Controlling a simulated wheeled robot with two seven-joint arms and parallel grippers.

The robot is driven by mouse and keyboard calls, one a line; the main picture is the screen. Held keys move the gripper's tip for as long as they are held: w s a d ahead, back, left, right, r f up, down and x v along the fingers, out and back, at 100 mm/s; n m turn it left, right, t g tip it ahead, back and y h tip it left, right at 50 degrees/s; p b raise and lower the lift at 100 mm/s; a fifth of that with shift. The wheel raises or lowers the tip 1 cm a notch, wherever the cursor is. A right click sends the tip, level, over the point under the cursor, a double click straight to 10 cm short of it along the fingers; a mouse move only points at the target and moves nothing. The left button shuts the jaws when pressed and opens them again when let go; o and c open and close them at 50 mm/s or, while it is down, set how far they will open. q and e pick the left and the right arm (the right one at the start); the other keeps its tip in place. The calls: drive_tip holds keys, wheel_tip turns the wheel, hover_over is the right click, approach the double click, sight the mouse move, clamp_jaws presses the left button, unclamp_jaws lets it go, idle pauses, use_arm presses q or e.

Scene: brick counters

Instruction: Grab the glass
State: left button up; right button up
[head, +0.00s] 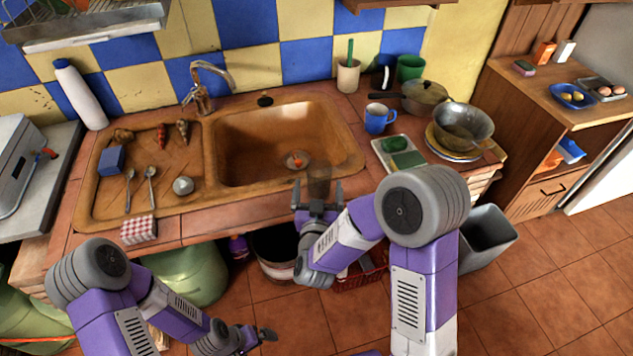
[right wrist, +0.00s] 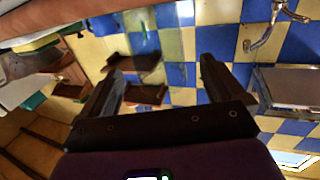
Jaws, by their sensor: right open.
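A clear, brownish-looking glass (head: 319,178) stands upright at the front rim of the sink counter, just beyond my right gripper (head: 317,195). The right gripper is open, with one finger on each side of the glass in the head view. I cannot tell whether the fingers touch it. In the right wrist view, the fingers (right wrist: 160,85) are apart, and a faint see-through shape that looks like the glass (right wrist: 172,42) shows past them. My left gripper (head: 262,336) is low at the bottom of the head view, away from the glass; its jaw opening is unclear.
The sink (head: 270,135) lies behind the glass. A blue mug (head: 378,120), a tray (head: 381,149) with a green sponge, and a metal pan (head: 462,125) stand to the right. Spoons (head: 150,185) and a checked cloth (head: 138,230) lie left. A grey bin (head: 487,235) stands below right.

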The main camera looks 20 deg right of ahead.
sight(320, 166)
drive_tip(key=x, duration=0.6)
drive_tip(key=shift+w+d+r+b, duration=0.15)
drive_tip(key=shift+w+r+b, duration=0.15)
drive_tip(key=shift+b, duration=0.1)
drive_tip(key=c, duration=1.2)
